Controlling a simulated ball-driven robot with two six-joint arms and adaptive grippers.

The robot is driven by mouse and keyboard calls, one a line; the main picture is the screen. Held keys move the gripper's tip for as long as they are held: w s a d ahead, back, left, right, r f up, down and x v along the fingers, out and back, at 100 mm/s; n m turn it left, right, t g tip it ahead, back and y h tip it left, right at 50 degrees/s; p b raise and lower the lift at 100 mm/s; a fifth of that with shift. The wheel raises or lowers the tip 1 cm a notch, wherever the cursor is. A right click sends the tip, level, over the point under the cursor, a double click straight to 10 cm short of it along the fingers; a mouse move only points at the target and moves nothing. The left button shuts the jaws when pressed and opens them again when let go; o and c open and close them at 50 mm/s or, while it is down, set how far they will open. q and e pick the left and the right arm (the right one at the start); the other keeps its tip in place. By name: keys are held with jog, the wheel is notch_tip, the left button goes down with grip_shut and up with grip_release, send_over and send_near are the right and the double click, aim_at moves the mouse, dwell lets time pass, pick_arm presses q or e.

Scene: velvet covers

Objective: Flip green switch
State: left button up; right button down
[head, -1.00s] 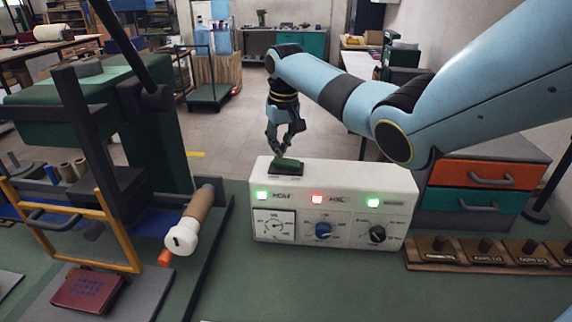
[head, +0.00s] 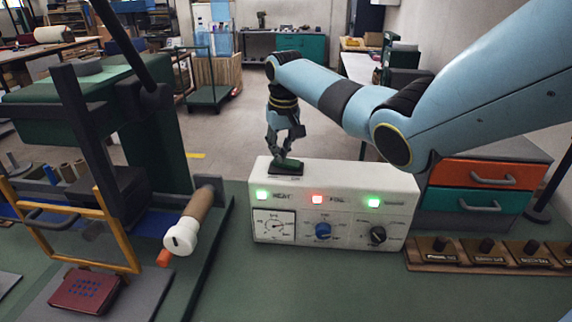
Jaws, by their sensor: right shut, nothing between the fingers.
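The green switch (head: 287,163) is a rocker on a dark base on top of a white control box (head: 350,240). My right gripper (head: 287,152) points down from above, shut and empty, with its fingertips at the switch. I cannot tell whether they touch it. The box front has a green light at the left, a red light in the middle and a green light at the right. Below them are a gauge, a blue knob (head: 323,230) and a black knob (head: 377,235). My left gripper is not in view.
At the right are a drawer unit (head: 470,205) and a wooden rack (head: 480,264).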

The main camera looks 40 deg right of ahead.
jog(key=shift+f, duration=0.35)
notch_tip(320, 180, up, 3)
jog(key=p, duration=0.2)
jog(key=shift+f+p, duration=0.2)
jog(key=shift+p, duration=0.1)
jog(key=shift+r, duration=2.2)
